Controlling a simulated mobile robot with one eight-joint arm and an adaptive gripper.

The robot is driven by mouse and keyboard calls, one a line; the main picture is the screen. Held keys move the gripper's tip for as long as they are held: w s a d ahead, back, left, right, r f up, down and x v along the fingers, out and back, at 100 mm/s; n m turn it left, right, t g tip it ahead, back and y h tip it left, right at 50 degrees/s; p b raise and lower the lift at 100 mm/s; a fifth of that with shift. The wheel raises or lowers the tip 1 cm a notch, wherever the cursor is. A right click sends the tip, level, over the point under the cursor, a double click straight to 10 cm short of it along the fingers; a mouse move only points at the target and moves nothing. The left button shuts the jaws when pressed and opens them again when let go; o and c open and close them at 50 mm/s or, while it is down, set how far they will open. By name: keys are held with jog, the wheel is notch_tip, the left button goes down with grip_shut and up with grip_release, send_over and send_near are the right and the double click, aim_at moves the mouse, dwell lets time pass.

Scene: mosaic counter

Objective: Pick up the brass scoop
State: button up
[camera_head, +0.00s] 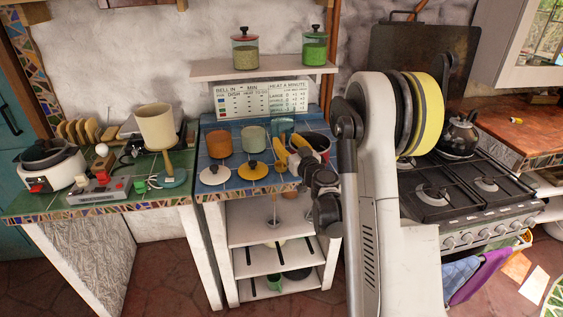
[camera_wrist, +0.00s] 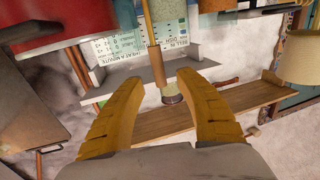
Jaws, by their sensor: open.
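I cannot identify the brass scoop for certain. A thin, tan-gold upright piece (camera_wrist: 154,58) shows between my fingers in the wrist view; it may be a handle, and its distance is unclear. My gripper (camera_head: 289,150) has yellow fingers and is over the right part of the blue-tiled counter, near the teal glass (camera_head: 286,125) and a dark red-rimmed pot (camera_head: 317,143). In the wrist view my gripper (camera_wrist: 148,76) is open, with nothing visibly clasped. My arm hides part of the counter's right side.
An orange canister (camera_head: 219,146) and a pale green canister (camera_head: 253,140) stand behind a white lid (camera_head: 204,177) and a yellow lid (camera_head: 246,175). A wall shelf (camera_head: 270,71) holds two jars. The stove (camera_head: 455,192) is right, a lamp (camera_head: 157,128) left.

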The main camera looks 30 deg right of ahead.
jog(key=w, duration=0.2)
jog(key=shift+w, duration=0.4)
grip_shut()
jog(key=shift+r, duration=0.1)
